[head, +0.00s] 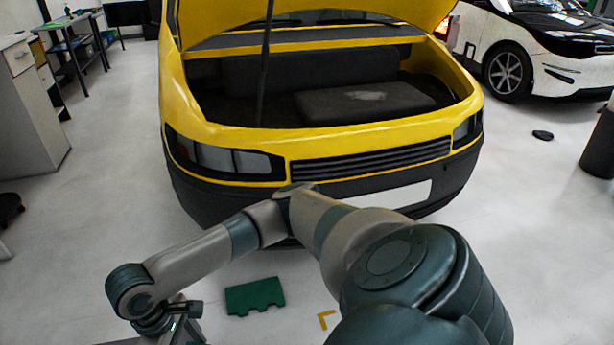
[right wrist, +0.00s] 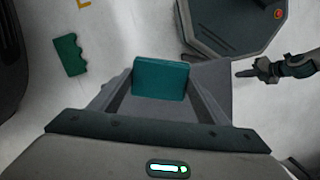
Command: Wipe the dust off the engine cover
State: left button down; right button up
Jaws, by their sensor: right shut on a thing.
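The engine cover (head: 340,106) is a dark raised block in the open front bay of the yellow car. A pale dust patch (head: 370,95) lies on its top. In the right wrist view my right gripper (right wrist: 160,85) is shut on a flat teal block (right wrist: 160,79), which looks like a sponge or folded cloth.
The car's front bumper (head: 400,203) stands between my right arm and the bay. A thin prop rod (head: 264,70) rises at the bay's left. A green flat piece (head: 254,296) and a yellow corner mark (head: 326,320) lie on the floor. A grey cabinet (head: 32,100) stands left.

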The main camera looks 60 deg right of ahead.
jog(key=m, duration=0.1)
jog(key=s+m, duration=0.1)
jog(key=m, duration=0.2)
jog(key=shift+s+a+r+y, duration=0.15)
jog(key=shift+r+y, duration=0.15)
jog(key=shift+r, duration=0.1)
